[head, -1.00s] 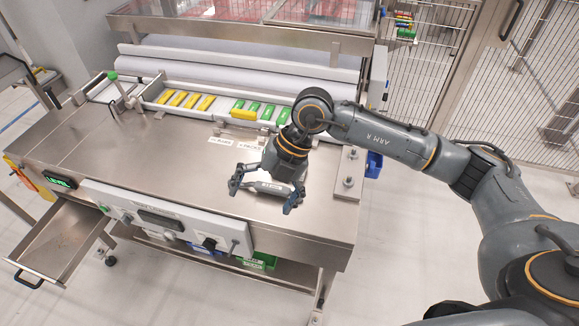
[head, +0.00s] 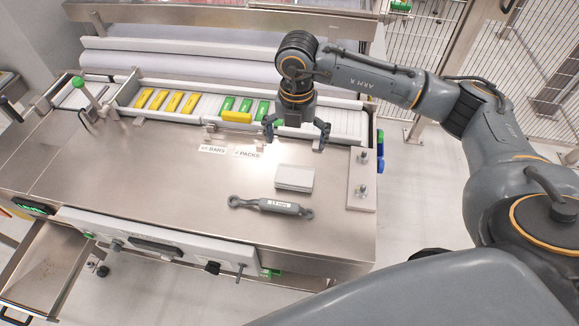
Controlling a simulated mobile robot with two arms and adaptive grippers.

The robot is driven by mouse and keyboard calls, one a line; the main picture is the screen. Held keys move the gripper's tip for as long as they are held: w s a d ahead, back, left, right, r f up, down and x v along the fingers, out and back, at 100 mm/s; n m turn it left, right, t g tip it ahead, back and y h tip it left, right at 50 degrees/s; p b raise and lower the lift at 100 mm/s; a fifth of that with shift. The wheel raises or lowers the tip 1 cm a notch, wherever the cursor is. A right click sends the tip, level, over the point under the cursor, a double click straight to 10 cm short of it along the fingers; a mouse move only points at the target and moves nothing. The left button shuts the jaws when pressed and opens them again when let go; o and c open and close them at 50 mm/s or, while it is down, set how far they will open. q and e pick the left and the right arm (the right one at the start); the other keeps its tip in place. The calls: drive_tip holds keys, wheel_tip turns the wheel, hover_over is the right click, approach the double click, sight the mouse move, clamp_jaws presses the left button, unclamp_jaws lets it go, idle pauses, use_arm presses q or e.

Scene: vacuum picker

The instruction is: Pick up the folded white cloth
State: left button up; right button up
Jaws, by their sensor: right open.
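The folded white cloth (head: 295,178) lies flat on the steel table, right of the middle, as a small pale rectangle. My right gripper (head: 297,137) is open, its two fingers spread and pointing down. It is beyond the cloth, at the near edge of the conveyor channel, and apart from the cloth. Nothing shows between its fingers. Its exact height above the table is hard to tell. My left gripper is out of view.
A grey tool labelled on its middle (head: 270,206) lies just in front of the cloth. Yellow bars (head: 172,101) and green packs (head: 245,106) sit in the channel behind. A yellow block (head: 237,117) sits at its front edge. A bolted plate (head: 362,180) is at right.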

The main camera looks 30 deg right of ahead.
drive_tip(key=p, duration=0.1)
hover_over(295, 174)
wheel_tip(295, 174, down, 6)
drive_tip(key=shift+s+d+r, duration=0.1)
drive_tip(key=shift+s, duration=0.05)
drive_tip(key=shift+f, duration=0.4)
wheel_tip(295, 174, down, 2)
drive_tip(key=shift+f+p, duration=0.15)
drive_tip(key=shift+p, duration=1)
wheel_tip(295, 174, down, 2)
drive_tip(key=shift+f+p, duration=0.25)
drive_tip(key=shift+p, duration=0.05)
drive_tip(key=shift+w+f, duration=0.2)
drive_tip(key=shift+f, duration=0.15)
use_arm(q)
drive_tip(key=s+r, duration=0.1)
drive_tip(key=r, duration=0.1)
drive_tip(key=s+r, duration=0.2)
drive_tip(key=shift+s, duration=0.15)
use_arm(e)
drive_tip(key=c, duration=0.7)
